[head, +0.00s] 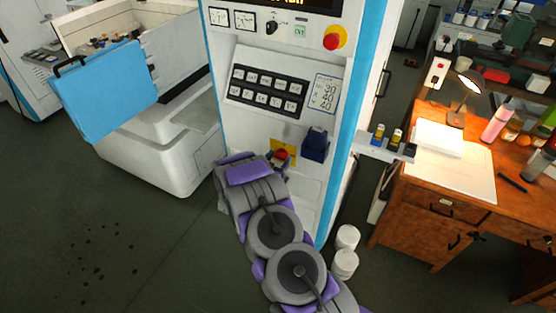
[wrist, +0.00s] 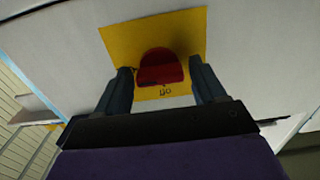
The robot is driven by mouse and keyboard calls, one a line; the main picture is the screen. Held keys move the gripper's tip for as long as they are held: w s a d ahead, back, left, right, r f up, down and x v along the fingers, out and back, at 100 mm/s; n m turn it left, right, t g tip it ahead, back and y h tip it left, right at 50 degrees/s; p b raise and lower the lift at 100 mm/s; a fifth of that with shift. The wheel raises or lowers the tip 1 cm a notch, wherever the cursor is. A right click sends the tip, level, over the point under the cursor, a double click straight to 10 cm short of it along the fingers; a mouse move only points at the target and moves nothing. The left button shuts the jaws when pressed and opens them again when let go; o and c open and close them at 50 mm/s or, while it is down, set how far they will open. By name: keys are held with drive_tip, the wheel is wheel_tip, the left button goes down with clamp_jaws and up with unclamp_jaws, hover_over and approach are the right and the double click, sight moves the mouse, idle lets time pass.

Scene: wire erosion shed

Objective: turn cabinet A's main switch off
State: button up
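Cabinet A's likely main switch is a red knob (wrist: 161,68) on a yellow plate (wrist: 185,28) in the wrist view. Small lettering sits just below the knob, upside down or hard to read. In the head view the red knob (head: 281,154) and yellow plate (head: 290,145) show low on the white cabinet front (head: 240,130), partly hidden by my arm. My gripper (wrist: 160,70) is open, with one finger on each side of the knob. The left finger is very close to it; I cannot tell whether it touches. A small gap shows at the right finger.
A dark blue box (head: 316,144) juts from the cabinet right beside the switch. A red emergency button (head: 335,37) and a keypad (head: 267,90) are above. A wooden desk (head: 420,208) stands at right, white tubs (head: 345,263) on the floor.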

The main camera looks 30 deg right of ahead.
drive_tip(key=c, duration=0.8)
drive_tip(key=shift+n+p, duration=0.4)
drive_tip(key=shift+p, duration=0.25)
drive_tip(key=shift+r+n+p, duration=0.25)
drive_tip(key=shift+n+p, duration=0.85)
drive_tip(key=shift+p, duration=0.05)
drive_tip(key=n+p, duration=0.3)
drive_tip(key=n, duration=0.2)
drive_tip(key=shift+a+f+p, duration=0.1)
drive_tip(key=shift+f+p, duration=0.05)
drive_tip(key=shift+p, duration=0.15)
drive_tip(key=n+p, duration=0.1)
drive_tip(key=n, duration=0.4)
drive_tip(key=n+p, duration=0.1)
drive_tip(key=n, duration=0.3)
drive_tip(key=shift+f+n, duration=0.1)
drive_tip(key=shift+n, duration=0.6)
